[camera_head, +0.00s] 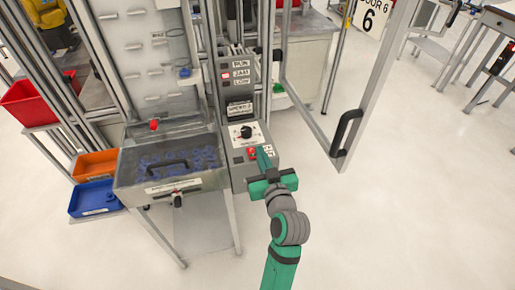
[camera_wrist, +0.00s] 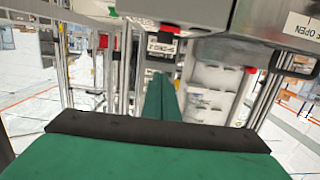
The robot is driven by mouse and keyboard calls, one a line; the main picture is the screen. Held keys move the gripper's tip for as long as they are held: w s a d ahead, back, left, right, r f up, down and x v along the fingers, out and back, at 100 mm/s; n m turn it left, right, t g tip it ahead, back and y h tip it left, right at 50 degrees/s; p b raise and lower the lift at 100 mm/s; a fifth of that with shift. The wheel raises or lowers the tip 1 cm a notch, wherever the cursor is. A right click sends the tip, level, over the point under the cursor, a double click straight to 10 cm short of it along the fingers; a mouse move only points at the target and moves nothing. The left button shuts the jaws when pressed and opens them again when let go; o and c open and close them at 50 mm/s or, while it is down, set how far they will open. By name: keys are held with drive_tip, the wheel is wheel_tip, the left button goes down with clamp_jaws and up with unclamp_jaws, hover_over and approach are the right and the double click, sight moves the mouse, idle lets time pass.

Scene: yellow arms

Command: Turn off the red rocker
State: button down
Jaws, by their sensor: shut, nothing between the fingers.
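The red rocker (camera_head: 252,153) sits on the lower grey control panel (camera_head: 238,168), below a black knob (camera_head: 246,132). My gripper (camera_head: 263,151) is just right of the rocker in the head view, with its green fingers shut together and empty. The fingertips overlap the panel's right part; I cannot tell whether they touch it. In the wrist view, the shut fingers (camera_wrist: 162,80) point up the picture towards a dark label plate. A small red part (camera_wrist: 170,28) shows above them there; I cannot tell whether it is the rocker.
A clear-walled bin (camera_head: 170,188) with blue parts and a black handle stands left of the panel. An open door frame with a black handle (camera_head: 346,132) stands to the right. Orange (camera_head: 96,163) and blue (camera_head: 95,198) trays are far left.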

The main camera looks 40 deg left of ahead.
drive_tip(key=shift+r+v, duration=0.25)
drive_tip(key=shift+v, duration=0.8)
drive_tip(key=shift+f, duration=0.1)
drive_tip(key=s+d+f+m+t+h, duration=0.2)
drive_tip(key=s+d+f+m+h, duration=0.25)
drive_tip(key=d+f, duration=0.4)
drive_tip(key=s+d+f+m+t+h, duration=0.2)
drive_tip(key=s+d+f+m+h, duration=0.2)
drive_tip(key=s+d+f, duration=0.45)
drive_tip(key=s+d+r+h, duration=0.1)
drive_tip(key=s+d+h, duration=0.1)
drive_tip(key=s+d, duration=0.3)
drive_tip(key=s+d+r+m+h, duration=0.1)
drive_tip(key=s+d, duration=0.5)
drive_tip(key=s, duration=0.6)
drive_tip(key=shift+s+t+h, duration=0.4)
drive_tip(key=shift+h, duration=0.25)
drive_tip(key=shift+w+m, duration=0.1)
drive_tip(key=shift+m, duration=0.15)
